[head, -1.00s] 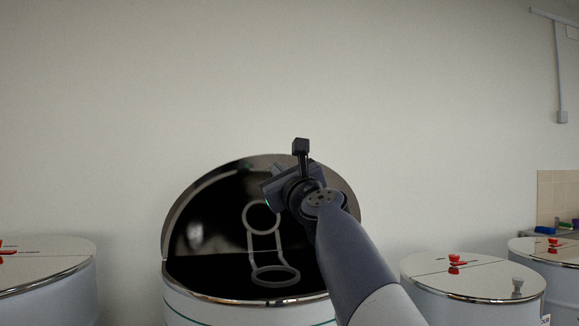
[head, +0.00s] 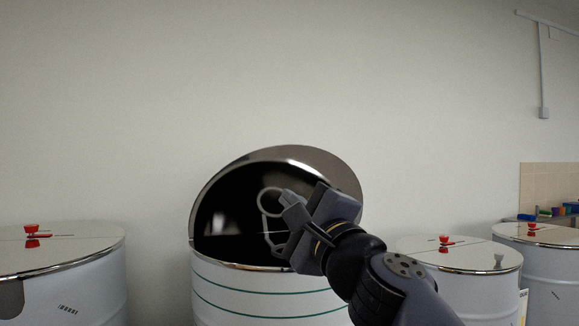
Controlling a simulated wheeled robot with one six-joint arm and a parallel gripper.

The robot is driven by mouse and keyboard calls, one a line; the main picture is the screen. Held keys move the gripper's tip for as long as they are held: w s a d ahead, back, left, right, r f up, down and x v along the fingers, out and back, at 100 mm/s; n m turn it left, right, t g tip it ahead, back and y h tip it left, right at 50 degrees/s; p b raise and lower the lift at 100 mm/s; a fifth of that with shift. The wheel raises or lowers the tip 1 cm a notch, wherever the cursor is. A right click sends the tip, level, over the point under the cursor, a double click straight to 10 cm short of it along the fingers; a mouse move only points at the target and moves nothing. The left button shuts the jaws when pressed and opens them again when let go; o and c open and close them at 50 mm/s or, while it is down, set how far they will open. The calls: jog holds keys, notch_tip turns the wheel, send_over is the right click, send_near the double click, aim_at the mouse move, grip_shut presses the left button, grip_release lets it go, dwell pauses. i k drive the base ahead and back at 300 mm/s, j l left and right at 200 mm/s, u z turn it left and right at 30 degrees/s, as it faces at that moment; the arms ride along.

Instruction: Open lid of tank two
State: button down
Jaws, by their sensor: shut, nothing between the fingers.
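The middle tank (head: 235,290) is a white drum with green bands and a shiny metal rim. Its lid (head: 270,154) stands raised at the back, tilted up against the wall side, with its dark, glossy underside showing. The tank's mouth is open and dark. A pale ring-shaped fitting shows inside or mirrored in the lid, partly behind my gripper. I cannot read a tank number. My gripper (head: 290,203) is shut and empty, in front of the right part of the opening, pointing left. My wrist hides the tank's right rim.
A closed tank with a red lid handle (head: 33,231) stands at the left. Two more closed tanks (head: 465,258) (head: 550,234) stand at the right. Coloured items (head: 560,211) lie on a counter at far right.

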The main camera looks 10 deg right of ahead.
aim_at(242, 197)
jog(key=j+z, duration=0.4)
jog(key=j, duration=0.15)
jog(key=j+z, duration=0.4)
jog(key=j, duration=0.2)
jog(key=k+j+z, duration=0.1)
jog(key=j+z, duration=0.3)
jog(key=j, duration=0.2)
jog(key=i+j+z, duration=0.15)
jog(key=j, duration=0.2)
jog(key=i+j+z, duration=0.15)
jog(key=j, duration=0.25)
jog(key=i+j+z, duration=0.15)
jog(key=j, duration=0.3)
jog(key=i+j+z, duration=0.2)
jog(key=j, duration=0.2)
jog(key=i+j+z, duration=0.15)
jog(key=j, duration=0.3)
jog(key=k, duration=0.05)
